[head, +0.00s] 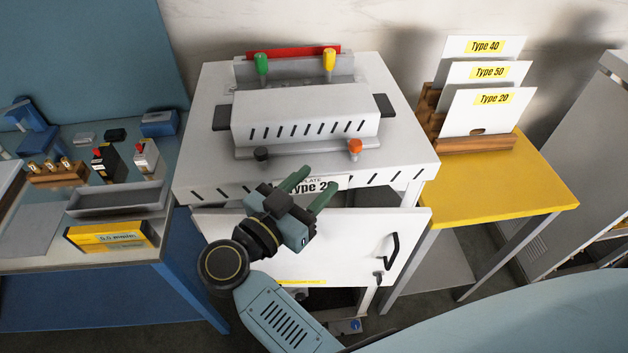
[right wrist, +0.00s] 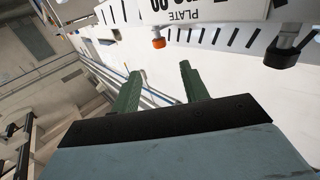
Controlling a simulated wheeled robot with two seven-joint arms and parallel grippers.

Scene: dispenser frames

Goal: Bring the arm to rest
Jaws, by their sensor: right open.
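My right gripper (head: 309,187) is in front of the white machine table, just below its front edge. Its two green fingers are apart with nothing between them. The fingers also show in the right wrist view (right wrist: 160,88), spread and empty, with a white "PLATE" label (right wrist: 200,10) beyond them. In the head view, the label reading "PLATE Type 2…" (head: 320,186) is partly hidden behind a finger. My right arm (head: 280,312) comes up from the bottom middle of the head view. My left gripper is not in view.
The grey machine (head: 305,110) stands on the white table (head: 205,150); a white door panel with a black handle (head: 391,252) is below. A yellow table (head: 500,190) holds a wooden rack (head: 430,125) of Type cards. A blue workbench (head: 110,290) with boxes stands left.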

